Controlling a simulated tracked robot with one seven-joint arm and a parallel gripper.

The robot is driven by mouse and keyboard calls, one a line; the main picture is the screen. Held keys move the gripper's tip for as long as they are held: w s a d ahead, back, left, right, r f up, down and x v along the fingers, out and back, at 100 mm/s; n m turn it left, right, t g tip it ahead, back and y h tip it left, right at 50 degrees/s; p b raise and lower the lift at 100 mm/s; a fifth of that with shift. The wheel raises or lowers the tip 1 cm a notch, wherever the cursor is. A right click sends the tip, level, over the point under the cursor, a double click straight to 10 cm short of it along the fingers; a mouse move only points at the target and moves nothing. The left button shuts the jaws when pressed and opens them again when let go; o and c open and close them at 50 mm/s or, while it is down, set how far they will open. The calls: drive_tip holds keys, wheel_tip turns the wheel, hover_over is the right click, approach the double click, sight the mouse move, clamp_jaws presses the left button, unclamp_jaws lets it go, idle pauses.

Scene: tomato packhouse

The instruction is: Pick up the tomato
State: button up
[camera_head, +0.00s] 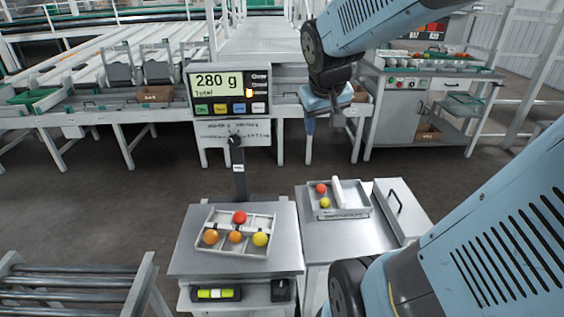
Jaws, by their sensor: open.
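Several tomatoes lie in a divided white tray (270,222) on the left table: a red tomato (239,217) at the back, and an orange tomato (211,236), another orange tomato (235,237) and a yellow tomato (260,239) in front. A second tray (347,213) on the right table holds a red tomato (321,188) and a small yellow tomato (325,202). I cannot tell which tomato the task means. My gripper (309,128) hangs high behind both tables, pointing down, open and apart from every tomato. Its fingers are small and partly hard to tell from the bench legs behind.
A scale display (228,92) reading 280 g stands on a dark post (238,165) behind the left tray. A grey box with a handle (402,212) stands right of the right tray. A roller rack (70,290) is at the lower left. My arm covers the lower right.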

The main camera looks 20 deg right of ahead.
drive_tip(key=w+d+f, duration=0.6)
drive_tip(key=w, duration=0.2)
drive_tip(key=y, duration=0.2)
hover_over(323, 187)
drive_tip(key=s, duration=0.5)
wheel_tip(323, 187, down, 24)
drive_tip(key=shift+n, duration=0.3)
drive_tip(key=shift+a+x, duration=0.15)
drive_tip(key=shift+x, duration=3.2)
drive_tip(key=shift+a+x, duration=0.2)
drive_tip(key=shift+x, duration=3.15)
drive_tip(key=shift+s+f, duration=0.1)
drive_tip(key=shift+s, duration=0.05)
drive_tip(key=shift+c, duration=0.4)
drive_tip(key=c, duration=0.3)
